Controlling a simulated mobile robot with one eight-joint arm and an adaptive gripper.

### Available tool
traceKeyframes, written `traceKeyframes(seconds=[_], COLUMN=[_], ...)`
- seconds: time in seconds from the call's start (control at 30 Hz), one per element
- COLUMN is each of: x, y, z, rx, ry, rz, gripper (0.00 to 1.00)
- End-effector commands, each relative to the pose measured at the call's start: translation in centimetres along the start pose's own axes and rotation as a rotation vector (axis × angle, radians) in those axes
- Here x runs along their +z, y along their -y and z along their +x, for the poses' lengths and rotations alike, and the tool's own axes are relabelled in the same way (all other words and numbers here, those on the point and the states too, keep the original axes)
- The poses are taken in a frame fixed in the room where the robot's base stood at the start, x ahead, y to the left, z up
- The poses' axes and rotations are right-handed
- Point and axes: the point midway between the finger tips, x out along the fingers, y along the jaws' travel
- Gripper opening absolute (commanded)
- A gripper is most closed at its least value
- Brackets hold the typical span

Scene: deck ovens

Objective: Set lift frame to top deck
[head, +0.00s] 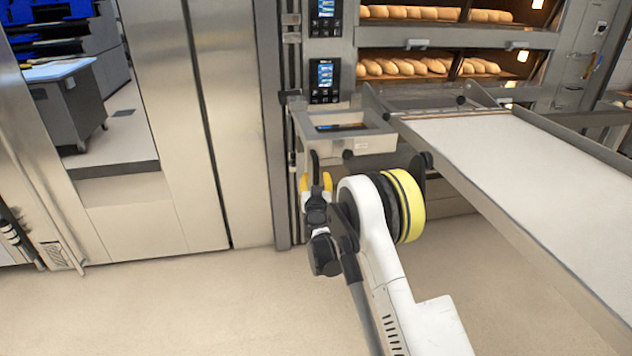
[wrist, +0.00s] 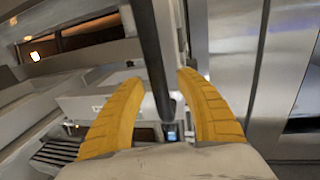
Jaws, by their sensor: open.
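The grey lift frame (head: 374,142) stands in front of the deck ovens, and its pale loading belt (head: 530,160) reaches out to the right. Its level is just below the lower visible oven deck (head: 420,68); a higher deck (head: 435,14) shows above. A black upright handle bar (head: 315,158) is at the frame's left front corner. My gripper (head: 316,182) has its yellow fingers open on both sides of this bar. In the wrist view the bar (wrist: 150,45) runs between the fingers (wrist: 161,78), with visible gaps at the sides.
Control panels (head: 325,75) sit left of the decks, which hold loaves. A steel cabinet wall (head: 225,120) stands close at the left. A blue-topped cart (head: 65,95) is farther back. The floor (head: 200,305) in front is clear.

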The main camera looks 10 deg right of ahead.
Motion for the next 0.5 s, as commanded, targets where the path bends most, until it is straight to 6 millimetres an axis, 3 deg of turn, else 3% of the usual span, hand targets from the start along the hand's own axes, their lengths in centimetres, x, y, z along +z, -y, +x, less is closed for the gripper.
traceKeyframes(seconds=[0.27,0.4,0.5], x=[-0.06,-0.05,-0.05], y=[-0.03,-0.03,-0.02], z=[0.16,0.15,0.15], rx=[0.000,0.000,0.000], ry=[0.000,0.000,0.000], rz=[0.000,0.000,0.000], gripper=[0.41,0.00,0.00])
